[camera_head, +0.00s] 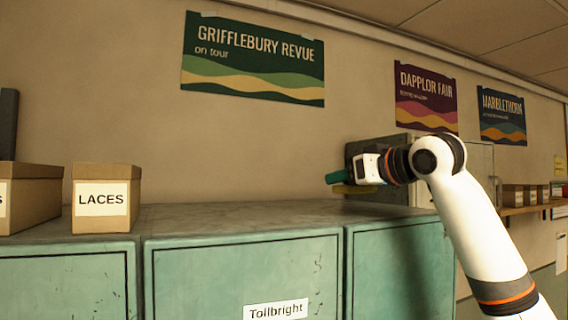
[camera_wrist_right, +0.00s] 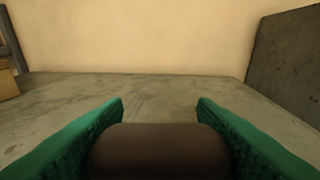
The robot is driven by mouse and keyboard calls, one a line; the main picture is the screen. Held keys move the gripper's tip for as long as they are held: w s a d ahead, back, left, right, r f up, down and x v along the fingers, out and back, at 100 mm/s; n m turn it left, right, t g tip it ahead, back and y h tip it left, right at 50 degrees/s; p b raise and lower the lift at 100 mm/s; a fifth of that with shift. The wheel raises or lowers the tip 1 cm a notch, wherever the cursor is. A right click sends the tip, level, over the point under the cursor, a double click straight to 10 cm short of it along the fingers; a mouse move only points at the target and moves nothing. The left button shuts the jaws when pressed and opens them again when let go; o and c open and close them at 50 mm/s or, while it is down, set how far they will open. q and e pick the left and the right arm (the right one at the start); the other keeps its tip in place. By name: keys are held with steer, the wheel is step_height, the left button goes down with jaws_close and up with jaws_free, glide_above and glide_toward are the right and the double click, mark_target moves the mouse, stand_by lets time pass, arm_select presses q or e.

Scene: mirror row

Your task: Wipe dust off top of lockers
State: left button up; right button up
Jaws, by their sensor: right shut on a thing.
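The teal lockers (camera_head: 245,275) stand across the front. Their grey top (camera_head: 240,215) is mottled with darker patches, and it also fills the middle of the right wrist view (camera_wrist_right: 160,92). My right gripper (camera_head: 335,178) is over the right part of the top, near the back. Its green fingers are shut on a dark brown rounded thing (camera_wrist_right: 158,150), seen between them in the right wrist view. A yellowish strip (camera_head: 356,189) shows just below the fingers in the head view. I cannot tell whether it touches the top. My left gripper is not in view.
A LACES box (camera_head: 104,198) and another cardboard box (camera_head: 32,196) stand on the left of the top. A dark upright panel (camera_wrist_right: 288,75) bounds the right side. The wall (camera_wrist_right: 150,35) closes the back. The middle of the top is clear.

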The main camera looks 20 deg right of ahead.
steer(key=r, duration=0.1)
steer(key=s+r, duration=0.1)
steer(key=r, duration=0.1)
steer(key=shift+s+r, duration=0.15)
steer(key=shift+r, duration=0.05)
steer(key=shift+w+d, duration=0.1)
steer(key=shift+w, duration=0.3)
steer(key=shift+s+r, duration=0.1)
steer(key=shift+s, duration=0.15)
